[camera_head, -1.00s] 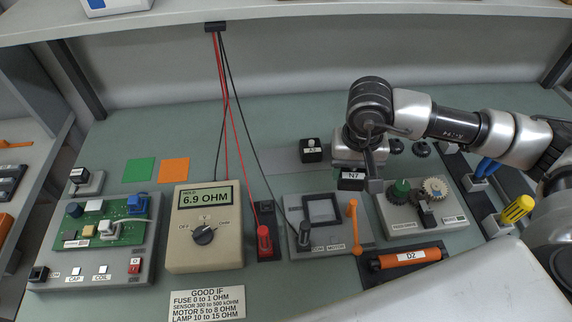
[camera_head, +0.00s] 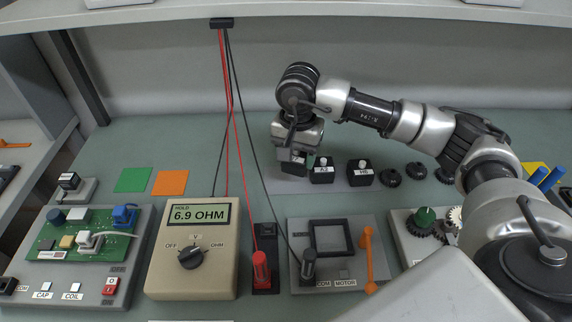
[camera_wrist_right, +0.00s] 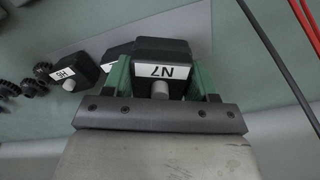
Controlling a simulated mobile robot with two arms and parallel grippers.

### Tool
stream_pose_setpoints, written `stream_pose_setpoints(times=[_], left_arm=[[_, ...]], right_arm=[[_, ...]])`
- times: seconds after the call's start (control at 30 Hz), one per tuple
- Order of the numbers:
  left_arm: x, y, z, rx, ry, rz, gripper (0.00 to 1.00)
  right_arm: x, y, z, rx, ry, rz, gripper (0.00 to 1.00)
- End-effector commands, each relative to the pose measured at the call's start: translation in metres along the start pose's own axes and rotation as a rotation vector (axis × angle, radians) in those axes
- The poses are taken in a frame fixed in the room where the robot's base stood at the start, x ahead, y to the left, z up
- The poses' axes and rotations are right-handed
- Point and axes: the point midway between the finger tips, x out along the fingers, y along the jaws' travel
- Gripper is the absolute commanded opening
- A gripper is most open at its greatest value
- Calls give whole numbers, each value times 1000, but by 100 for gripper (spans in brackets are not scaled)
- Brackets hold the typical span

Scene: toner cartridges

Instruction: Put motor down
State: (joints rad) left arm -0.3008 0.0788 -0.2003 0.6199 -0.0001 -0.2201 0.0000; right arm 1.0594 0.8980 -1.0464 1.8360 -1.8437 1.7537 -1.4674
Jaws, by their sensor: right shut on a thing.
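My right gripper (camera_head: 292,158) is shut on the black motor labelled N7 (camera_wrist_right: 160,60). In the right wrist view the green fingers (camera_wrist_right: 160,78) clasp it from both sides, with its pale shaft toward me. In the head view only part of this motor (camera_head: 291,169) shows below the gripper, left of the motor labelled A3 (camera_head: 321,174). I cannot tell whether it touches the surface below. A motor labelled H6 (camera_head: 360,175) stands right of A3; it also shows in the wrist view (camera_wrist_right: 68,70). My left gripper is not in view.
The multimeter (camera_head: 194,245) reads 6.9 OHM. The motor fixture (camera_head: 300,232) has an empty square frame and an orange lever (camera_head: 367,260). Black gears (camera_head: 390,177) lie right of the motors. Red and black cables hang to the left. Green and orange cards (camera_head: 132,180) lie further left.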

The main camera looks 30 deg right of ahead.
Motion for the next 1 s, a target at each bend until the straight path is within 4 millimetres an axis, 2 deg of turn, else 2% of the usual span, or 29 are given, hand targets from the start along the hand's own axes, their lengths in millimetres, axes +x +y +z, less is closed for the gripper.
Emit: stream_pose_setpoints(times=[0.1, 0.23, 0.37, 0.6, 1.0], left_arm=[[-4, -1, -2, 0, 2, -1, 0], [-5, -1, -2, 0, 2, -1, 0], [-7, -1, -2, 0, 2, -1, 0], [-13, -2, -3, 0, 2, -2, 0], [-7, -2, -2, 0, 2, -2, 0]], right_arm=[[10, -20, -5, 0, -1, 0, 29], [17, -30, -7, 0, 1, -1, 29], [24, -32, -8, -1, 1, 1, 29], [56, -30, -8, 0, 0, 2, 29], [63, -31, -8, -1, 3, -1, 29]])
